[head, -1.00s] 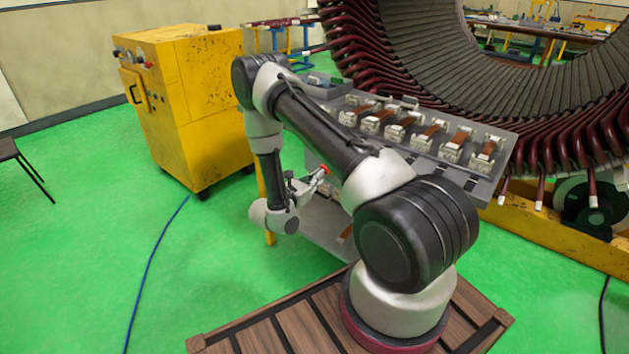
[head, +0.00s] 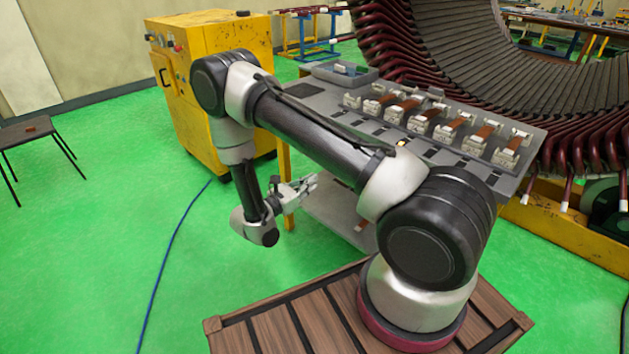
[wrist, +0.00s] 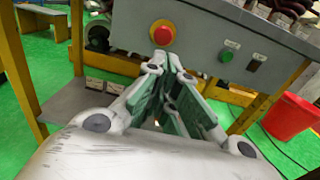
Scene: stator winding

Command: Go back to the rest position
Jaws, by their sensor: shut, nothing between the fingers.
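My gripper (head: 306,187) hangs low at the end of my bent arm in the head view, left of the grey worktable (head: 305,95) and below the level of its top. In the wrist view my gripper (wrist: 165,62) is shut and empty, its fingers pointing at the table's front panel. A red emergency button (wrist: 162,33) on that panel shows just beyond the fingertips. I cannot tell how far apart they are.
Several white clamp fixtures with brown bars, one holding a bar (head: 489,134), stand on the tabletop near a grey bin (head: 345,72). The big stator (head: 470,60) is behind. A yellow cabinet (head: 215,60), a stool (head: 28,130) and a red bucket (wrist: 290,118) stand on green floor.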

